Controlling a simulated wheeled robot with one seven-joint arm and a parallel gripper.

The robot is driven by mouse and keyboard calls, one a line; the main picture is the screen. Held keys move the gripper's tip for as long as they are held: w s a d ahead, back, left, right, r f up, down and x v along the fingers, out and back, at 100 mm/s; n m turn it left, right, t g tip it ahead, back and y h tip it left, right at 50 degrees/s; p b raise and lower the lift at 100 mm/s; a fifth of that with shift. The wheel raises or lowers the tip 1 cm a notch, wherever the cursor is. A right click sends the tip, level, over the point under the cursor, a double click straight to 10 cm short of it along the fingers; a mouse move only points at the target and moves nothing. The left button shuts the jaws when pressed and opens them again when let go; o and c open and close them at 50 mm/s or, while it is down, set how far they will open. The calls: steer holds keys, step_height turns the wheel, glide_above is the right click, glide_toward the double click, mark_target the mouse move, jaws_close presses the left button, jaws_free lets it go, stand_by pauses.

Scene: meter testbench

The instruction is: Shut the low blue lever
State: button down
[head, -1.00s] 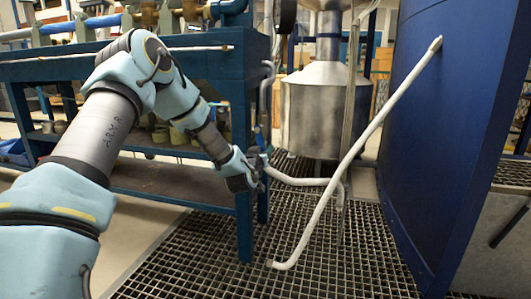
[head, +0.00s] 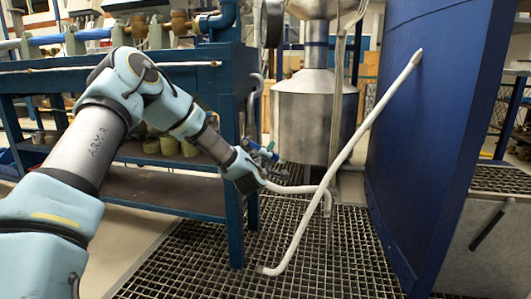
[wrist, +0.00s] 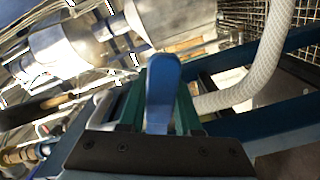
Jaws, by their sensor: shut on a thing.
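The low blue lever (wrist: 162,90) stands between the two green fingers of my gripper (wrist: 160,112) in the wrist view. My gripper is shut on it, and the lever's rounded end sticks out past the fingertips. In the head view, my gripper (head: 258,168) is low beside the blue bench leg, at a valve on the white hose (head: 300,189). Small blue parts (head: 262,149) show just above the gripper there. The valve body is mostly hidden by my gripper.
The blue bench (head: 233,225) stands at left, close to my arm. A steel tank (head: 312,118) is behind the valve. A white pipe (head: 340,160) slants to the blue panel (head: 425,130) at right. Metal grating (head: 190,265) covers the floor.

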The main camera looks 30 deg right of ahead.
steer(key=shift+s+d+r+n+p, duration=0.15)
steer(key=shift+r+n+p, duration=0.25)
steer(key=shift+r+n, duration=0.7)
steer(key=shift+s+d+r+n+p, duration=0.15)
steer(key=shift+r+n+p, duration=0.4)
steer(key=shift+n, duration=0.85)
steer(key=shift+w+r, duration=0.1)
steer(key=shift+r, duration=0.1)
steer(key=c, duration=0.6)
jaws_free()
steer(key=p+v, duration=0.2)
steer(key=v, duration=0.9)
steer(key=shift+w, duration=0.1)
